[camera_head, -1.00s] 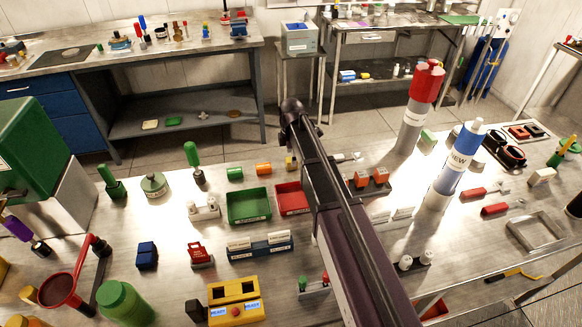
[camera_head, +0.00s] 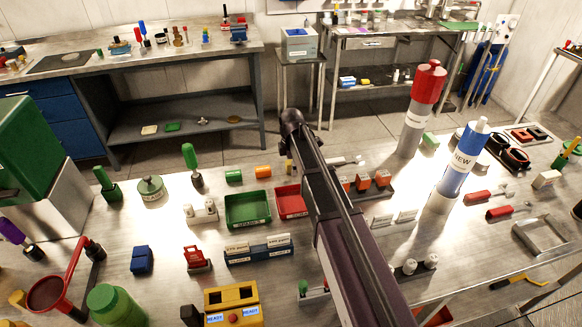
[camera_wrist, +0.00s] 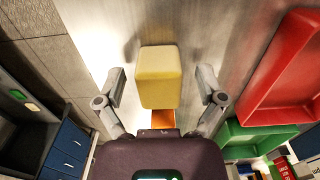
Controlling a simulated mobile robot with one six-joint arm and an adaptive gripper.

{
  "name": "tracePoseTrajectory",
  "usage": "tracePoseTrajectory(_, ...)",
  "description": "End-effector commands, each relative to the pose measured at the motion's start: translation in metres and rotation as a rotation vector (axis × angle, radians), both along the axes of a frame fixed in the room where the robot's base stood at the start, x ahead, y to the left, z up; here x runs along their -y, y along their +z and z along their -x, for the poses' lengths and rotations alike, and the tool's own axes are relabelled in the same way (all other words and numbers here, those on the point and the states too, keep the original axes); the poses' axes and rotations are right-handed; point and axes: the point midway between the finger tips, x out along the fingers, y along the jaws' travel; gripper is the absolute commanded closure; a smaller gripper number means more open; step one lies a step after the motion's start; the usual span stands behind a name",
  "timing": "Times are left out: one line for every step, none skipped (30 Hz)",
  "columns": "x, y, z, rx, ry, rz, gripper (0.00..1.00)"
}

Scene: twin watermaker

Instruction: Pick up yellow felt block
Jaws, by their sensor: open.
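The yellow felt block (camera_wrist: 158,75) stands on the metal bench in the wrist view, centred ahead of my gripper. My gripper (camera_wrist: 161,88) is open, with one finger to the left of the block and one to the right. Gaps show on both sides, and neither finger visibly touches it. In the head view my arm reaches over the bench and hides most of the block and the fingers.
A red tray (camera_head: 291,201) and a green tray (camera_head: 248,210) lie close beside my gripper. Orange blocks in a holder (camera_head: 373,183) stand right of my arm.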

Motion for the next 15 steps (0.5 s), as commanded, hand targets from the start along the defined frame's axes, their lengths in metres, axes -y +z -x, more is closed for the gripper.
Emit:
tracePoseTrajectory(-0.0001, 0.0000, 0.0000, 0.000, 0.000, 0.000, 0.11)
tracePoseTrajectory(-0.0001, 0.0000, 0.0000, 0.000, 0.000, 0.000, 0.11)
tracePoseTrajectory(-0.0001, 0.0000, 0.0000, 0.000, 0.000, 0.000, 0.17)
tracePoseTrajectory(-0.0001, 0.0000, 0.0000, 0.000, 0.000, 0.000, 0.26)
tracePoseTrajectory(-0.0001, 0.0000, 0.0000, 0.000, 0.000, 0.000, 0.35)
tracePoseTrajectory(-0.0002, 0.0000, 0.0000, 0.000, 0.000, 0.000, 0.47)
tracePoseTrajectory(-0.0002, 0.0000, 0.0000, 0.000, 0.000, 0.000, 0.56)
tracePoseTrajectory(-0.0002, 0.0000, 0.0000, 0.000, 0.000, 0.000, 0.65)
tracePoseTrajectory(-0.0002, 0.0000, 0.0000, 0.000, 0.000, 0.000, 0.77)
tracePoseTrajectory(-0.0002, 0.0000, 0.0000, 0.000, 0.000, 0.000, 0.84)
tracePoseTrajectory(-0.0002, -0.0001, 0.0000, 0.000, 0.000, 0.000, 0.84)
tracePoseTrajectory(-0.0003, -0.0001, 0.0001, 0.000, 0.000, 0.000, 0.85)
tracePoseTrajectory(-0.0003, -0.0001, 0.0001, 0.000, 0.000, 0.000, 0.85)
tracePoseTrajectory(-0.0003, -0.0001, 0.0001, 0.000, 0.000, 0.000, 0.85)
tracePoseTrajectory(-0.0003, -0.0001, 0.0001, 0.000, 0.000, 0.000, 0.85)
